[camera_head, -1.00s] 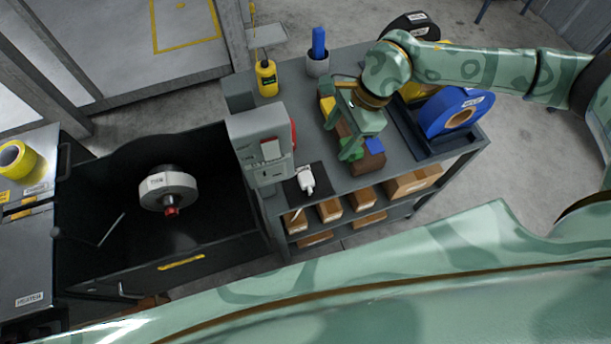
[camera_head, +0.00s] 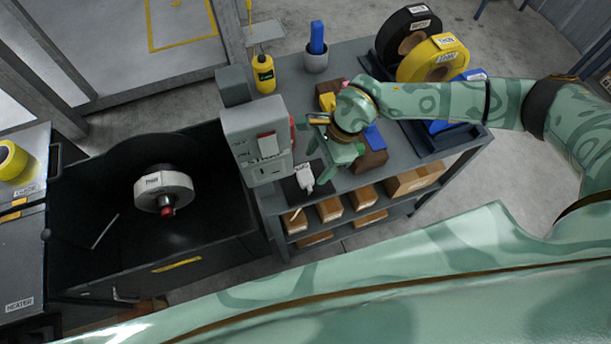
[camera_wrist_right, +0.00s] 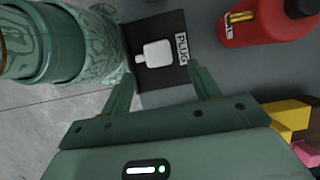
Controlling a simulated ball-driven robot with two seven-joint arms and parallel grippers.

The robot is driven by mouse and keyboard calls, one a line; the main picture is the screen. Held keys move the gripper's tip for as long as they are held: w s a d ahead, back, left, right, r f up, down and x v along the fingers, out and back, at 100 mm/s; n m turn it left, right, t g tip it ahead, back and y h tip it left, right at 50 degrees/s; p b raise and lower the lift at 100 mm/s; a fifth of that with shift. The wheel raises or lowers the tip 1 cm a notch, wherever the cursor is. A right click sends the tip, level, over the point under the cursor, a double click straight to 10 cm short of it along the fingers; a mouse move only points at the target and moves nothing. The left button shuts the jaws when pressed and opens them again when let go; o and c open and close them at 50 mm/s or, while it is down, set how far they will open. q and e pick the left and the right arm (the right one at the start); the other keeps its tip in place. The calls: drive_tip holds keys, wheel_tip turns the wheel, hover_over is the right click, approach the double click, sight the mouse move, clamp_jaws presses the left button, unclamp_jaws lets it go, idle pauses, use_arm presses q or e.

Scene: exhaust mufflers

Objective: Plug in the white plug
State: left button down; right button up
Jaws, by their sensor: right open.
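The white plug (camera_head: 305,178) lies on a black mat (camera_head: 290,191) at the front left of the workbench, beside the grey box (camera_head: 255,146). A "PLUG" label (camera_wrist_right: 182,50) lies next to it in the right wrist view, where the plug (camera_wrist_right: 155,53) sits ahead of my fingertips, roughly in line with the gap between them. My right gripper (camera_head: 318,160) is open and empty, just right of and behind the plug in the head view; its fingers also show in the right wrist view (camera_wrist_right: 162,82). No socket can be clearly made out. My left gripper does not show.
A red object (camera_wrist_right: 262,22) stands near the mat. Coloured blocks (camera_head: 372,137) sit close to the right gripper. A yellow bottle (camera_head: 263,73), a grey cup (camera_head: 316,59) and labelled spools (camera_head: 434,62) stand on the workbench (camera_head: 290,100). Boxes (camera_head: 330,209) fill the shelves below.

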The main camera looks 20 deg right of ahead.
sight(309, 174)
drive_tip(key=b+x, duration=0.1)
drive_tip(key=x, duration=0.4)
drive_tip(key=shift+a+f+b, duration=0.1)
drive_tip(key=shift+f+b, duration=0.1)
drive_tip(key=shift+b, duration=0.15)
drive_tip(key=shift+r, duration=0.1)
drive_tip(key=c, duration=1)
